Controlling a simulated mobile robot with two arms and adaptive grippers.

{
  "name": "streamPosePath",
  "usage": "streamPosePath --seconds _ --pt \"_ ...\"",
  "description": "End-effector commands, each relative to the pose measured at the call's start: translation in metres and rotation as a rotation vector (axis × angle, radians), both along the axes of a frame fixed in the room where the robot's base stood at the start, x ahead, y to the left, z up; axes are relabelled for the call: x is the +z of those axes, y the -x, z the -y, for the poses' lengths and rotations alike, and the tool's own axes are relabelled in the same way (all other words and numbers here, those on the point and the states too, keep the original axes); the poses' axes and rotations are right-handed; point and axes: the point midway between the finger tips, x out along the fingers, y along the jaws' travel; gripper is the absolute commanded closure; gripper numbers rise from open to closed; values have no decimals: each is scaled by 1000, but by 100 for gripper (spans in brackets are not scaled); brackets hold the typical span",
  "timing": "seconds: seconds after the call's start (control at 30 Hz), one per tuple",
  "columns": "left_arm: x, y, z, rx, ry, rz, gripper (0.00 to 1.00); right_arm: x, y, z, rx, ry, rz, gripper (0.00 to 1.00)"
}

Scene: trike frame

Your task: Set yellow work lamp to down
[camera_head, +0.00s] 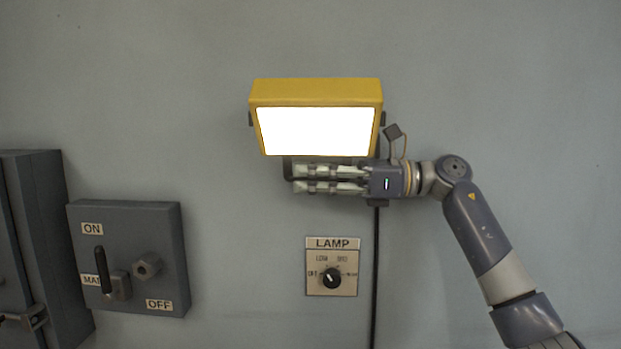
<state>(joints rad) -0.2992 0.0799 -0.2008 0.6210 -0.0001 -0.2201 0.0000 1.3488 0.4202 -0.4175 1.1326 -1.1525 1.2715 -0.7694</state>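The yellow work lamp (316,92) is fixed on the grey wall at upper middle. Its bright white face (316,131) is lit and faces towards me, tilted slightly downward. My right gripper (297,179) reaches in from the right just below the lamp, its fingers pointing left and lying nearly parallel. A narrow dark gap shows between the fingers. A dark part, perhaps the lamp's bracket, shows behind the fingertips; I cannot tell whether they touch it or the lamp's lower edge. My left gripper is not in view.
A LAMP dial panel (318,287) is on the wall below, beside a black cable (374,280) running down. A grey ON/OFF switch box (165,235) with a lever stands at left, next to a dark cabinet (40,230). The upper wall is clear.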

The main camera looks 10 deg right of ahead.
Motion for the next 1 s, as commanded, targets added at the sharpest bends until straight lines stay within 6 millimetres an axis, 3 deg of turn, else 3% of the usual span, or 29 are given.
streamPosePath --seconds 0.53,1.0 --pt "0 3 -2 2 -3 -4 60 2 1 8 -4 -5 2 67" --pt "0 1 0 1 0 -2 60 2 18 97 -6 -7 0 67"
